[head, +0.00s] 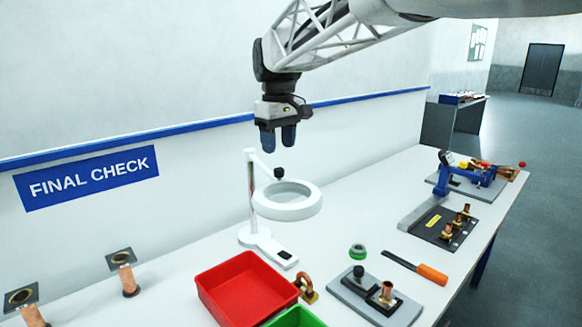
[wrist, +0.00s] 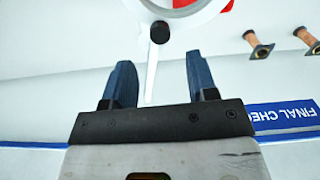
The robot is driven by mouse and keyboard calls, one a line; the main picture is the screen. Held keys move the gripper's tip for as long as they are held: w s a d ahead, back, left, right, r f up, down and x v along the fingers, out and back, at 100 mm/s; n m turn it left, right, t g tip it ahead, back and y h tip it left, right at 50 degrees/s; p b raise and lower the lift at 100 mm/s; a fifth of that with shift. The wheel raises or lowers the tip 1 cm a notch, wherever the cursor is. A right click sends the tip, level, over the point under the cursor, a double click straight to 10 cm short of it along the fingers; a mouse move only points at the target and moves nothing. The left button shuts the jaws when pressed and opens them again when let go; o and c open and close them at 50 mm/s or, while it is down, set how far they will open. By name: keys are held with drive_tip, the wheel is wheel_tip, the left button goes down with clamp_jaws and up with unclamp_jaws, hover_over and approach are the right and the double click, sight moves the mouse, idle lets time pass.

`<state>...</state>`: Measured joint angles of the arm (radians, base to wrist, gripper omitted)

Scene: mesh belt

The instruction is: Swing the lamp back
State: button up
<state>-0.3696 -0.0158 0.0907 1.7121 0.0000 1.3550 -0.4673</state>
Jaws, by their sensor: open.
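The lamp (head: 287,203) is a white ring-shaped magnifier lamp on a pole. Its base stands on the white table near the wall, and its ring head points to the right over the table. A dark knob (head: 279,173) sits where the arm meets the ring. My gripper (head: 277,146) hangs empty above the lamp, blue fingers pointing down, apart from it. In the wrist view my gripper (wrist: 157,82) shows its two fingers spread, with the lamp's white arm (wrist: 151,75) and knob (wrist: 160,32) seen between and beyond them. The ring is partly cut off there.
A red bin (head: 246,290) and a green bin (head: 297,318) stand in front of the lamp. A grey fixture (head: 375,298), an orange-handled tool (head: 432,274), a green ring (head: 358,251) and a black plate (head: 437,228) lie to the right. The wall is close behind.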

sight(279, 169)
drive_tip(key=shift+f, duration=3.25)
clamp_jaws()
